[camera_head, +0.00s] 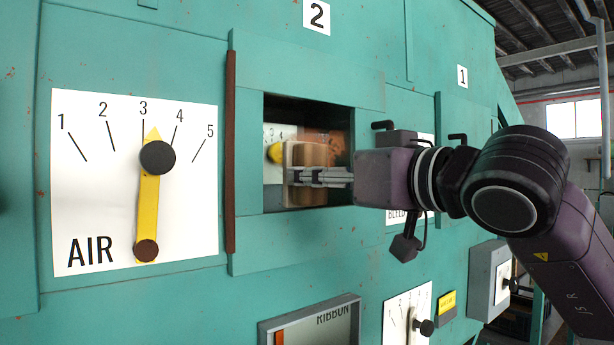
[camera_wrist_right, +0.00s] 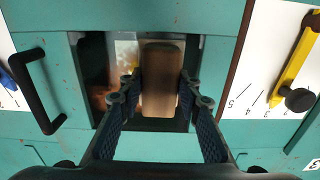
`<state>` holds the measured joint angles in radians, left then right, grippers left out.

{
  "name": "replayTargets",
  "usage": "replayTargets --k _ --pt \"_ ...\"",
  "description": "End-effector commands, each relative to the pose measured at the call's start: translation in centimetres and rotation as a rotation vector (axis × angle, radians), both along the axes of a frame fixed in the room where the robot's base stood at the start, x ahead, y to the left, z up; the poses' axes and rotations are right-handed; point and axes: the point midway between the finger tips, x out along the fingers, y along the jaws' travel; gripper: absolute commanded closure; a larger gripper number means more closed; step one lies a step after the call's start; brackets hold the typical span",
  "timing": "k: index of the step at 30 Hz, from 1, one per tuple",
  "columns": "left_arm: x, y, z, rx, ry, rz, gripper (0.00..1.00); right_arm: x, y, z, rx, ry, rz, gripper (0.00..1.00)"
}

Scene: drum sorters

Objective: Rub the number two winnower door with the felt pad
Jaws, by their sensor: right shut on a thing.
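The number two winnower door (camera_head: 375,95) is a teal panel under a "2" plate, with a dark glass pane (camera_head: 285,108) in it. Brown smudging shows on or behind the pane's upper right. My right gripper (camera_head: 300,175) is shut on the felt pad (camera_head: 308,155), a wooden block with a paler layer. It holds the pad upright in front of the pane. In the right wrist view the block (camera_wrist_right: 160,85) sits between the two fingers. I cannot tell whether the pad touches the glass. My left gripper is not in view.
The AIR dial (camera_head: 85,200) with a yellow lever (camera_head: 148,205) is left of the door. A black handle (camera_wrist_right: 38,90) shows in the wrist view. A "1" plate (camera_head: 462,76) is farther right.

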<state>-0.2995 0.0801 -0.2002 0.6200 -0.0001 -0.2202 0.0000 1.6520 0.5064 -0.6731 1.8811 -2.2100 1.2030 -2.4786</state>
Motion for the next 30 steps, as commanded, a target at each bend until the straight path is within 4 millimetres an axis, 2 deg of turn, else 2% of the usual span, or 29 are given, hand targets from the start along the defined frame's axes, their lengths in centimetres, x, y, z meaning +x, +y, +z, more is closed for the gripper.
replayTargets --k 12,22,30 --pt "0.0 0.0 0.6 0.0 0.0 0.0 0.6 2.0 -2.4 0.1 0.001 0.001 -0.002 0.88" --pt "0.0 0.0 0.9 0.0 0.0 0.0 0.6 3.0 -3.5 0.1 0.002 0.001 -0.002 0.88" --pt "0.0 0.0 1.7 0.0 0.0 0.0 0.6 4.5 -5.3 0.1 0.001 0.002 -0.003 0.88"
